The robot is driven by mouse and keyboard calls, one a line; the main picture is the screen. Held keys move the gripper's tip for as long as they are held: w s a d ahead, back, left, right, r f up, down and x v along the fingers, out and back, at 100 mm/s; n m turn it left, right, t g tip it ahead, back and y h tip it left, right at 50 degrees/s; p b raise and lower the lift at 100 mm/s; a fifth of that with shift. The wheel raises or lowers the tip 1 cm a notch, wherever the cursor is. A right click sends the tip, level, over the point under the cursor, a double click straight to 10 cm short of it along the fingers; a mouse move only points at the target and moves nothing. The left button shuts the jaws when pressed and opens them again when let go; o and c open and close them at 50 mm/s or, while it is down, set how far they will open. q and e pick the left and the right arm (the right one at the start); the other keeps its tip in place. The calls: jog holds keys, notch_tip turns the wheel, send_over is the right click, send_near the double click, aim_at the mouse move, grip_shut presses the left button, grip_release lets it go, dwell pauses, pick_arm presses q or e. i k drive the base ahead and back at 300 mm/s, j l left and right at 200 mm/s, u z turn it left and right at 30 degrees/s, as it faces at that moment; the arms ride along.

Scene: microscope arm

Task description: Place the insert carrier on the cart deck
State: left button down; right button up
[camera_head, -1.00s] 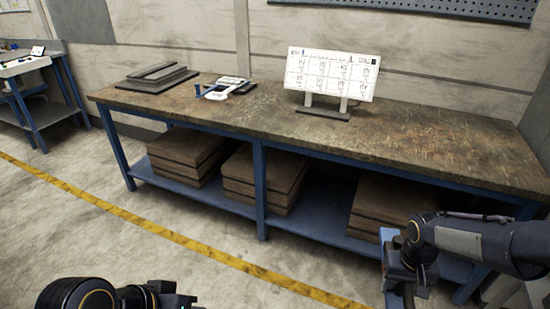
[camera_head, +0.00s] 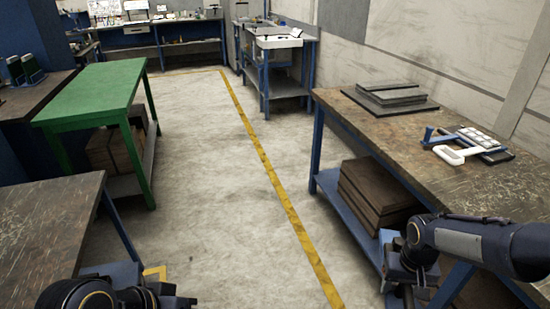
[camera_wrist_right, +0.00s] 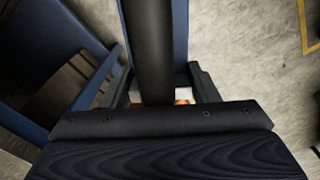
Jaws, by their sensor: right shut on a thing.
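My right gripper (camera_wrist_right: 162,92) is shut on the dark round handle (camera_wrist_right: 150,45) of what appears to be the insert carrier. A blue part of the carrier (camera_wrist_right: 180,30) shows behind the handle in the right wrist view, with a small orange and white spot near the fingers. I cannot tell for certain which surface is the cart deck.
The workbench (camera_head: 470,190) on the right holds stacked grey plates (camera_head: 390,92) and a white and blue device (camera_head: 465,147). A green-topped table (camera_head: 100,88) stands left, with a brown bench (camera_head: 45,225) nearer. The floor between is clear.

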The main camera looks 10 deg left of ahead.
aim_at(19, 232)
jog(key=i+j+u, duration=0.15)
jog(key=i+u, duration=0.75)
jog(key=i+l+u, duration=0.25)
jog(key=i+u, duration=0.45)
jog(key=u, duration=0.25)
jog(key=i+l+u, duration=0.1)
jog(key=u, duration=0.3)
jog(key=i+l+u, duration=0.15)
jog(key=u, duration=0.3)
jog(key=i+l+u, duration=0.25)
jog(key=u, duration=0.15)
jog(key=i+u, duration=0.2)
jog(key=u, duration=0.25)
jog(key=i+l+u, duration=0.1)
jog(key=u, duration=0.35)
jog(key=i+l+u, duration=0.15)
jog(key=l+u, duration=0.25)
jog(key=i+l+u, duration=0.1)
jog(key=u, duration=0.35)
